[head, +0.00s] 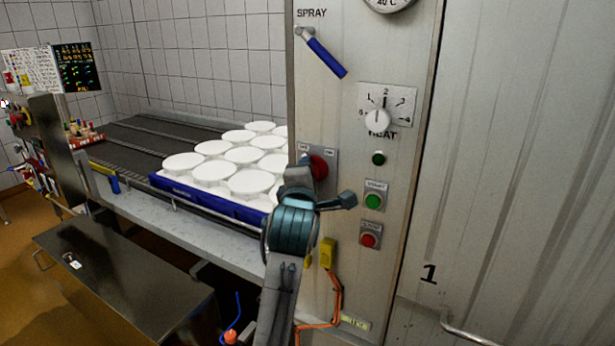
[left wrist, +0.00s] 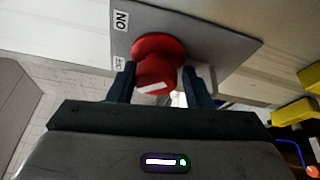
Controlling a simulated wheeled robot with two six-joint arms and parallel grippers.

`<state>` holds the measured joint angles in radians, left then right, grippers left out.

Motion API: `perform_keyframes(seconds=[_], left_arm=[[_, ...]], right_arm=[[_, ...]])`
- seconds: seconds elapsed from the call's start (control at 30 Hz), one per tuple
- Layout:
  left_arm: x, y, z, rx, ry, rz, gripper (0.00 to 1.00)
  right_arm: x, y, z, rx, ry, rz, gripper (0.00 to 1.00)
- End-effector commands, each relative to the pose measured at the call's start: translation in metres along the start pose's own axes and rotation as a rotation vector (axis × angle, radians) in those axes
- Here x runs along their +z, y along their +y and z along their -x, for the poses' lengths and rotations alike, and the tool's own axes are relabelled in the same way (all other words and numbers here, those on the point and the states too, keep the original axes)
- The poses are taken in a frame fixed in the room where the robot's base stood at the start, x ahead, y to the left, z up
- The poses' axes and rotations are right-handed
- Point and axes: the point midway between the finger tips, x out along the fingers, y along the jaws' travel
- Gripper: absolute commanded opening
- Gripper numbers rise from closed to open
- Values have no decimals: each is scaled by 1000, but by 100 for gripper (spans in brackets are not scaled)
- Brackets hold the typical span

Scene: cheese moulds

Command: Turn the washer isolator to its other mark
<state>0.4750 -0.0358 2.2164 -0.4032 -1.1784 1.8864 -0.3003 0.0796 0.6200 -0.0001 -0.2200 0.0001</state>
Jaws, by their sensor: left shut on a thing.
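The washer isolator is a red knob (head: 319,167) on a grey plate (head: 330,155) on the steel cabinet. In the left wrist view the knob (left wrist: 158,62) sits between the two dark fingers of my left gripper (left wrist: 160,84), which is shut on it. The plate (left wrist: 195,40) carries an ON label (left wrist: 121,20) and an OFF label (left wrist: 118,62). A white strip (left wrist: 155,88) shows on the knob's end; I cannot tell for sure which label it points to. In the head view my arm covers part of the knob. My right gripper is not in view.
The cabinet also carries a blue spray lever (head: 326,58), a heat dial (head: 377,118), a green button (head: 373,201) and a red button (head: 369,240). A yellow connector (head: 328,253) hangs below. White moulds (head: 212,172) stand in a blue tray (head: 205,195) on the left.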

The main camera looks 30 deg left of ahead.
Motion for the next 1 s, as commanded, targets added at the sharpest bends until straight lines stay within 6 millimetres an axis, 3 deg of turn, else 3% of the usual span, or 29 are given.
perform_keyframes(seconds=[0.03, 0.23, 0.27, 0.3, 1.0], left_arm=[[1, 12, 1, 29, -4, 5, 22], [1, 12, 1, 29, -3, 4, 22], [1, 12, 1, 29, -3, 4, 51], [1, 12, 1, 28, -3, 4, 59], [1, 5, 0, 13, -3, 1, 59]], right_arm=[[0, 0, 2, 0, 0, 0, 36], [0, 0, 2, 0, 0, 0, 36], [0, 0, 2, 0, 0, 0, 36], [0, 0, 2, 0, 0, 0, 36], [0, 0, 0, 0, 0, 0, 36]])
